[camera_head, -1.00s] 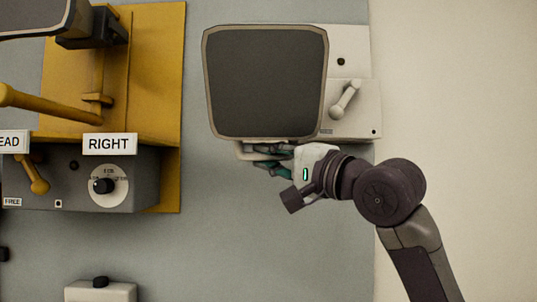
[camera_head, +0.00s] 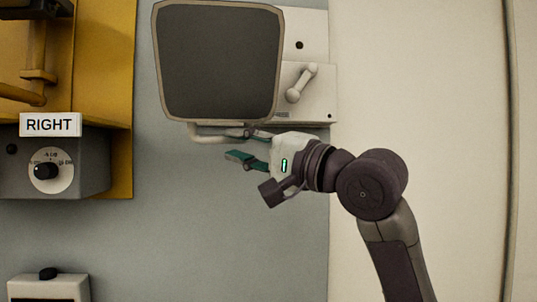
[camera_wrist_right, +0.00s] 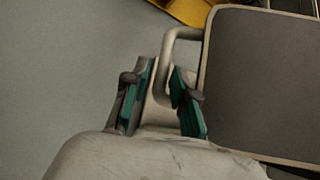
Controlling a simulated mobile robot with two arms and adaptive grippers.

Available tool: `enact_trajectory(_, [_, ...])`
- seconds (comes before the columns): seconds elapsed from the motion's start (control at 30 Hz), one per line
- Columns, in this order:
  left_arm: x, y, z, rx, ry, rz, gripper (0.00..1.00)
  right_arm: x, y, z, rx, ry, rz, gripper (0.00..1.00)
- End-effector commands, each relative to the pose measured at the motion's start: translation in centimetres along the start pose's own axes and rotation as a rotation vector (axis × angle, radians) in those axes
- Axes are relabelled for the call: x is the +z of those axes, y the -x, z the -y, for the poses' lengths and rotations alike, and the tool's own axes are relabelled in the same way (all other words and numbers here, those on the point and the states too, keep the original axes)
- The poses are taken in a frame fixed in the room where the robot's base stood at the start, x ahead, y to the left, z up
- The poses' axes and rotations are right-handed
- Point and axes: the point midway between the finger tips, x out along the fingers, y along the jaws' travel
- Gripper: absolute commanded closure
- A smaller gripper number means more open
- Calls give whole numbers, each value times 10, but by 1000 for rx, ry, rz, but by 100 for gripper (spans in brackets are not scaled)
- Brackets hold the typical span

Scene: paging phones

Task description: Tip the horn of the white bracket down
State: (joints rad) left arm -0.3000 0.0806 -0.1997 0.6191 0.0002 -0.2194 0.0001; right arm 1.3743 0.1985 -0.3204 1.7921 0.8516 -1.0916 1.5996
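The horn (camera_head: 218,62) has a dark, rounded rectangular face with a pale rim and hangs at upper centre in the head view. Its dark face also fills the right side of the right wrist view (camera_wrist_right: 262,80). A pale bent bar (camera_head: 205,138) runs below the horn; it also shows in the wrist view (camera_wrist_right: 184,34). My right gripper (camera_head: 240,146) is just under the horn with its green-padded fingers spread. In the wrist view the bar runs down between the two fingers (camera_wrist_right: 162,78), with gaps visible beside it. My left gripper is out of view.
A white box (camera_head: 312,102) with a small lever (camera_head: 301,83) sits behind the horn at right. A yellow panel (camera_head: 122,150) and a grey box with a dial (camera_head: 46,171), labelled RIGHT (camera_head: 50,124), stand at left.

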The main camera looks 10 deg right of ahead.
Motion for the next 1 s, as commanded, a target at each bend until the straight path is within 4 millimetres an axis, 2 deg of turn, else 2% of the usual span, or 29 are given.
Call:
enact_trajectory(0.03, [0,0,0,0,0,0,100,0,13,-1,0,1,-2,73])
enact_trajectory(0.2, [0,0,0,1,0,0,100,-1,47,-1,1,1,-2,73])
enact_trajectory(0.4, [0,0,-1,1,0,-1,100,0,70,-2,3,-1,0,73])
enact_trajectory(0.9, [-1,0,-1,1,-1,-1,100,0,75,-2,3,-1,0,73])
enact_trajectory(1.0, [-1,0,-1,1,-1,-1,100,-2,74,-10,15,3,-5,73])
